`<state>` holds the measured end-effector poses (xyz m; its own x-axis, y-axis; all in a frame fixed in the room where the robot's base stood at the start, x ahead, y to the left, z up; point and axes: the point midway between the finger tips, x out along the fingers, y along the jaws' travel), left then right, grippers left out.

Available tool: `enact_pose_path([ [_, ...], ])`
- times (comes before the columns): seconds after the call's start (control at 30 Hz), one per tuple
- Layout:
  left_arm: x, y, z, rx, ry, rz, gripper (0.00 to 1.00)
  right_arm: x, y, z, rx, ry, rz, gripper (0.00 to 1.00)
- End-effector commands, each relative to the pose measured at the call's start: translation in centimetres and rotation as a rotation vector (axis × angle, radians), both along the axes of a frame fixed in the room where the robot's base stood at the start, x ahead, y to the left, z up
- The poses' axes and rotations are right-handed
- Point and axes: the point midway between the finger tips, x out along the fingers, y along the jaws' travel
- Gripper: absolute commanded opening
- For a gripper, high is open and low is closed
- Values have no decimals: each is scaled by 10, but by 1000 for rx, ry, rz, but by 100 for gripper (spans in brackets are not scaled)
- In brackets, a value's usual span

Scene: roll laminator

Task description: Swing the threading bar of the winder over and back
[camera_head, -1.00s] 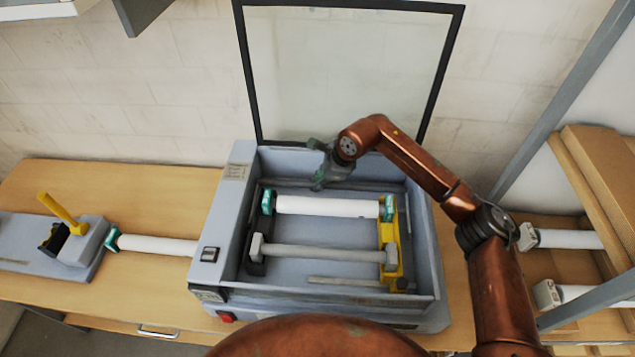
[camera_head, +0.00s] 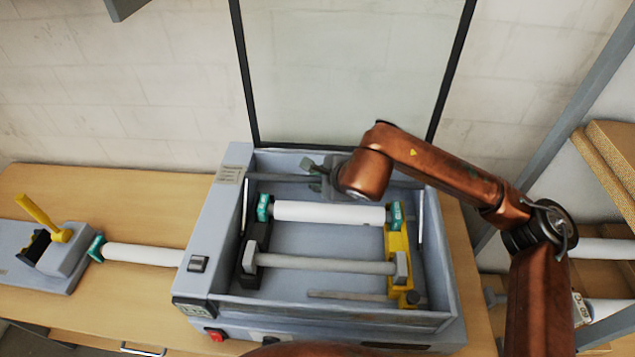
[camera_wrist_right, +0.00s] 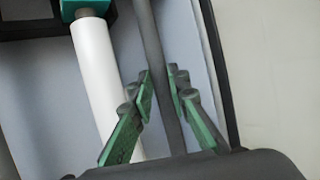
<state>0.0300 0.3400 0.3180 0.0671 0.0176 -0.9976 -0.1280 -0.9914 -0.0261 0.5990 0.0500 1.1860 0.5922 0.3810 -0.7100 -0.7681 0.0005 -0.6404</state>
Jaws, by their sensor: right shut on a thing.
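The winder is a grey open-topped machine (camera_head: 205,240) on the wooden bench. Its threading bar (camera_head: 280,178) is a thin grey rod running across the back of the tray, behind the white roll (camera_head: 330,212). My left gripper is not in view.
A grey spindle (camera_head: 325,264) lies in front of the roll, between a black and a yellow holder (camera_head: 398,250). A clear lid (camera_head: 345,75) stands up behind. Another roll (camera_head: 145,254) and a device with a yellow lever (camera_head: 38,212) are at left. A shelf is at right.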

Motion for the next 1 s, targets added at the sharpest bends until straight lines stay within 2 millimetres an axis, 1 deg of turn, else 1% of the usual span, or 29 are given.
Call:
enact_pose_path([
  [0.1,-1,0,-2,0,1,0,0,-5,1,2,3,5,5,0],
  [0.5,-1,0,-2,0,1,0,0,-7,2,1,1,11,7,0],
  [0.53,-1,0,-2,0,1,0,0,-7,2,1,0,11,6,16],
  [0.7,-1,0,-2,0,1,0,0,-6,2,1,0,10,6,28],
  [0.8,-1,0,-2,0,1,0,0,-6,1,1,1,8,5,33],
  [1.0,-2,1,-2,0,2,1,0,-5,1,2,1,7,3,33],
])
